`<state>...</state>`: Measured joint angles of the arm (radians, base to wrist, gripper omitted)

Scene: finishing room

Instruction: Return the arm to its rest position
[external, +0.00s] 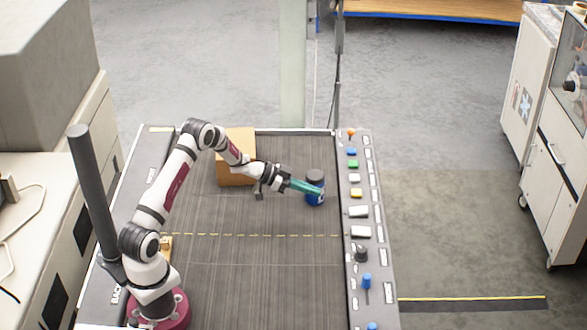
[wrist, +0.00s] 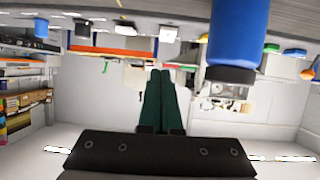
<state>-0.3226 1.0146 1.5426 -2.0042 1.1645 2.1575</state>
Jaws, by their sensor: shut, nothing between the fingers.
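My gripper (external: 315,191) is at the end of my outstretched arm, over the far right part of the dark grey work surface (external: 270,270). Its two teal fingers are closed together with nothing between them. In the wrist view the fingers (wrist: 161,98) lie side by side in the middle. A blue jar with a dark lid (external: 315,201) stands by the fingertips, and the fingers cover part of it in the external view. In the wrist view the jar (wrist: 238,35) hangs upside down at upper right, apart from the fingers.
A cardboard box (external: 238,172) stands at the back of the surface, beside my forearm. A panel of buttons and knobs (external: 358,212) runs along the right edge. A small yellowish block (external: 166,243) lies near my base. A dark post (external: 92,190) rises at left. The front middle is clear.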

